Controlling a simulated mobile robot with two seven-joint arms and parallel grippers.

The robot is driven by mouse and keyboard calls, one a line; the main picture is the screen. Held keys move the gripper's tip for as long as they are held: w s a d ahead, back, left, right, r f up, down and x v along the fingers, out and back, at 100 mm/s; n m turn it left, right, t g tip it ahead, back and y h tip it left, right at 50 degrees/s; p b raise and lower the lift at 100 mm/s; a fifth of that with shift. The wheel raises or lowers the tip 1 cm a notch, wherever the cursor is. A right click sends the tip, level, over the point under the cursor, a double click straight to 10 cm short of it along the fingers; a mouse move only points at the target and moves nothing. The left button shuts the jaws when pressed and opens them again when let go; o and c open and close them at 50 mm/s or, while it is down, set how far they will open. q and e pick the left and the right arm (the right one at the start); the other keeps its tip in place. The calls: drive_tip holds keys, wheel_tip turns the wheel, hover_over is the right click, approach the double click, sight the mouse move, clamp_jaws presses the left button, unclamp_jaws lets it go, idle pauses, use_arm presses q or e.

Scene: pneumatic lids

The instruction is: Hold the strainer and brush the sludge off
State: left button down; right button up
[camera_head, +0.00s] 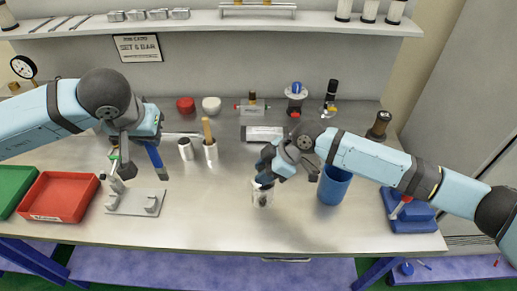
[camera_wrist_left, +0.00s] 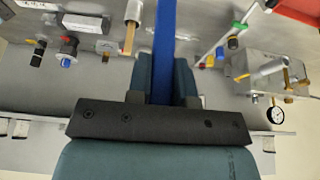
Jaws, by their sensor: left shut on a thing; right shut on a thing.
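In the head view my left gripper (camera_head: 149,140) is shut on a blue handle (camera_head: 154,158), which slants down over the left part of the bench. In the left wrist view the blue handle (camera_wrist_left: 164,45) runs up between the two fingers; its working end is out of that frame, so I cannot tell whether it is the brush. My right gripper (camera_head: 267,172) is shut on a small pale, see-through cylinder (camera_head: 262,195) with dark matter in it, likely the strainer. It is upright at the middle front of the bench; I cannot tell whether it touches the bench.
A blue cup (camera_head: 334,186) stands just right of the right gripper. A red tray (camera_head: 58,197) and a green tray (camera_head: 14,185) lie at the left. A metal fixture (camera_head: 136,202) sits below the left gripper. White holders (camera_head: 186,149) stand mid-bench, one with a wooden handle.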

use_arm(q)
drive_tip(key=s+d+f+n+t+y, duration=0.2)
drive_tip(key=s+d+f+n+t, duration=0.1)
drive_tip(key=s+d+f+n, duration=0.6)
drive_tip(key=s+d+f+n+t+y, duration=0.3)
drive_tip(key=s+d+f+n, duration=0.6)
drive_tip(key=d, duration=0.6)
drive_tip(key=n, duration=0.2)
drive_tip(key=shift+f+n+y, duration=0.2)
drive_tip(key=shift+n+y, duration=0.1)
drive_tip(key=shift+w, duration=2.7)
drive_tip(key=shift+w, duration=0.55)
drive_tip(key=shift+r, duration=0.1)
